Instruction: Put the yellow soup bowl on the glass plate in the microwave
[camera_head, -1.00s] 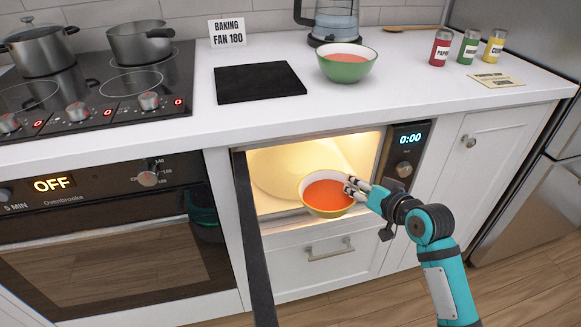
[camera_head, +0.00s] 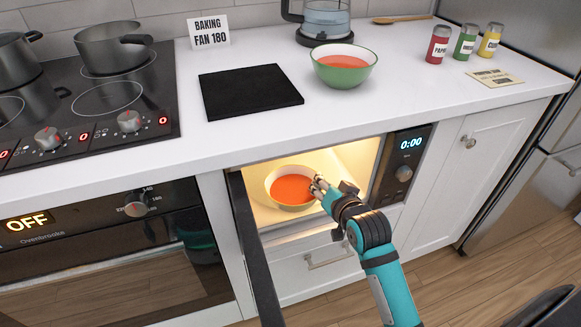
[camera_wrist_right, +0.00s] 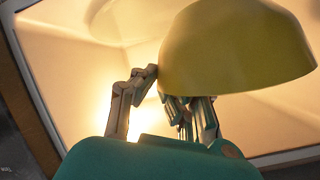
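The yellow soup bowl (camera_head: 292,206), full of orange-red soup, is inside the mouth of the lit microwave (camera_head: 357,160). It hangs upright and looks level. My right gripper (camera_head: 319,186) is shut on its right rim. In the right wrist view the yellow bowl (camera_wrist_right: 235,50) fills the upper right, with the fingers (camera_wrist_right: 165,90) at its wall. The pale round glass plate (camera_wrist_right: 135,18) shows partly behind the bowl; whether the bowl touches it I cannot tell. My left gripper is not in view.
The microwave door (camera_head: 254,255) stands open on the left. A green bowl (camera_head: 343,72) of soup, a black board (camera_head: 250,92) and several spice jars are on the counter above. The stove with pots (camera_head: 115,48) is at the left.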

